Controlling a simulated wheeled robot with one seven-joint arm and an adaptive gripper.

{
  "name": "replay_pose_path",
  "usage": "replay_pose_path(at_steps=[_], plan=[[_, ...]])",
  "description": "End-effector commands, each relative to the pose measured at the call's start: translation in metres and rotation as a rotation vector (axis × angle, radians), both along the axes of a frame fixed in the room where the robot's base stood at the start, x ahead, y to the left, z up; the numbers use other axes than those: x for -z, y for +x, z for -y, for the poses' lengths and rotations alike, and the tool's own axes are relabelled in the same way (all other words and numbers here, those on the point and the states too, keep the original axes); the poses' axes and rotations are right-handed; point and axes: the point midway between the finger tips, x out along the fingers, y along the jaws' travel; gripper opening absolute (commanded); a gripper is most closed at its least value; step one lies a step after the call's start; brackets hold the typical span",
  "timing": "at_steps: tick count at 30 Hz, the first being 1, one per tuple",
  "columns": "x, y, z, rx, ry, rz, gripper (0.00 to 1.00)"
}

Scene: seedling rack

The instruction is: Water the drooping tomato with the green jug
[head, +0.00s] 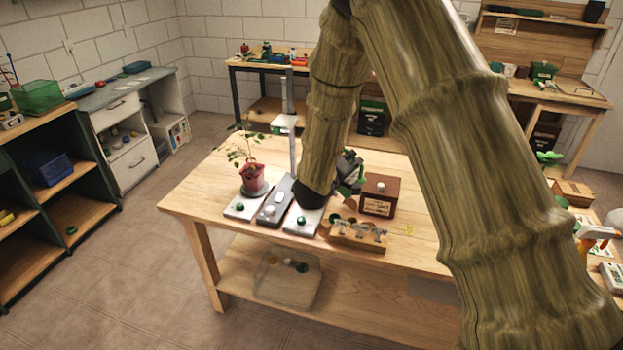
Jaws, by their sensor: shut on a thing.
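A tomato plant with thin, hanging stems and sparse leaves (238,153) grows in a red pot (254,179). My gripper (350,170) is to the right of the plant, over the table, mostly hidden behind my arm. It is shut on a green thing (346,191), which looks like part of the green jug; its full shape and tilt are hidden. The gripper is apart from the pot.
A grey unit (274,203) and another white unit (302,219) with a green knob stand beside the pot. A brown box (380,195) and a wooden block rack (358,236) are to the right. A thin pale post (291,130) rises behind. The table's front left is clear.

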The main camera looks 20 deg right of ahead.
Motion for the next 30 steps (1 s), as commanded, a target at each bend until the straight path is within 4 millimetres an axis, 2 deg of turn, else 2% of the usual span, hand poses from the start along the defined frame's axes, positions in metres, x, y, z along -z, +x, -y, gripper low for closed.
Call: replay_pose_path(at_steps=[30], plan=[[-0.021,0.017,-0.013,-0.001,-0.094,-0.129,0.00]])
